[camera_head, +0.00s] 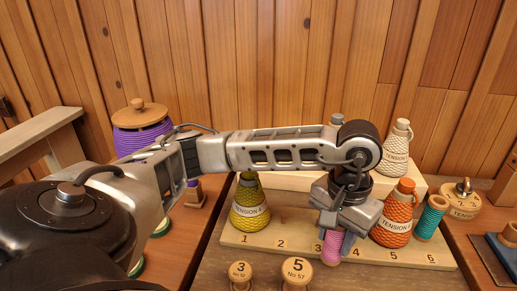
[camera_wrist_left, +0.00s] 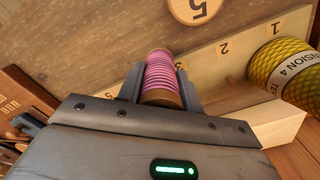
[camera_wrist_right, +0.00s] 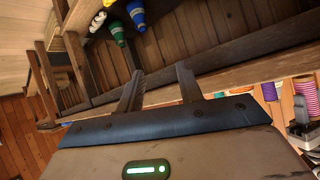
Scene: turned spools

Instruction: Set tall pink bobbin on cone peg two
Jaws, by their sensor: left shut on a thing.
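My left gripper (camera_head: 335,238) is shut on the pink bobbin (camera_head: 332,250), near labels 3 and 4 of the numbered board (camera_head: 305,246). In the left wrist view the left gripper (camera_wrist_left: 160,78) has its fingers on both sides of the pink bobbin (camera_wrist_left: 158,72), whose brown wooden end faces the camera. The number 2 label (camera_head: 282,244) is plain on the board; it also shows in the left wrist view (camera_wrist_left: 223,47). My right gripper (camera_wrist_right: 156,82) is open and empty, out of the head view.
A yellow cone (camera_head: 250,205) stands at place 1. An orange cone (camera_head: 393,218) and a teal spool (camera_head: 431,217) stand at the board's right. A white cone (camera_head: 397,148) is on the raised step behind. Two numbered wooden knobs (camera_head: 296,271) stand in front.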

